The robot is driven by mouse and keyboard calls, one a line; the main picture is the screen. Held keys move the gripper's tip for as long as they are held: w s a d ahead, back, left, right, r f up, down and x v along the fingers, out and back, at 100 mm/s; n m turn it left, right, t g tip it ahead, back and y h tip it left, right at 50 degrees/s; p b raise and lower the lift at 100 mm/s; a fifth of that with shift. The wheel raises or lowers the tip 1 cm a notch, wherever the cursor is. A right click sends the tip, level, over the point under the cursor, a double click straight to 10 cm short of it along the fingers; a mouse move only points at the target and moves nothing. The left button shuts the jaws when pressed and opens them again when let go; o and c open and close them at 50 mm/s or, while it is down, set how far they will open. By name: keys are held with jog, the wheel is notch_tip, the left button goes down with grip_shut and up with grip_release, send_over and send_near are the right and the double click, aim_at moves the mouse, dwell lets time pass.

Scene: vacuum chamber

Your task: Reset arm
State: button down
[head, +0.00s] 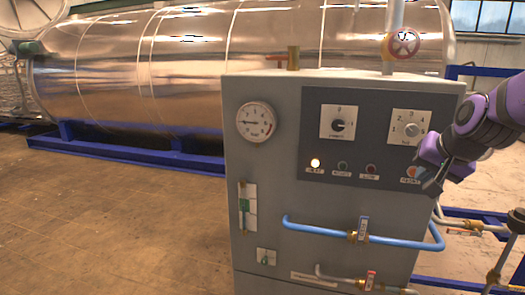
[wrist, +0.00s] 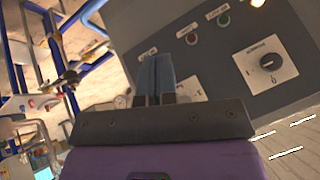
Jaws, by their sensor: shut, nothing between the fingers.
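My purple arm comes in from the right in the head view. My gripper (head: 432,186) is at the lower right of the control panel (head: 325,104), in front of or beside the red button (head: 412,172), which it partly covers. In the wrist view the gripper's fingers (wrist: 156,72) are shut together and hold nothing. The panel fills the upper right of that view, with a knob (wrist: 267,61) to the right of the fingers. I cannot tell whether the fingertips touch the panel.
The grey cabinet (head: 290,230) carries a gauge (head: 256,122), two dials and a lit lamp (head: 315,163). Blue pipe (head: 310,228) with a valve juts from its front. Blue frames and pipes stand at the right. A shiny tank (head: 180,70) lies behind. The floor at left is clear.

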jog(key=s+a+r+n+g, duration=0.1)
jog(key=s+a+r+n, duration=0.1)
jog(key=s, duration=0.8)
jog(key=s+a+r+n+g, duration=0.1)
jog(key=s+n, duration=0.3)
jog(key=s, duration=0.6)
jog(key=shift+s+a+r, duration=0.35)
jog(key=shift+a+r, duration=0.3)
jog(key=shift+a, duration=0.25)
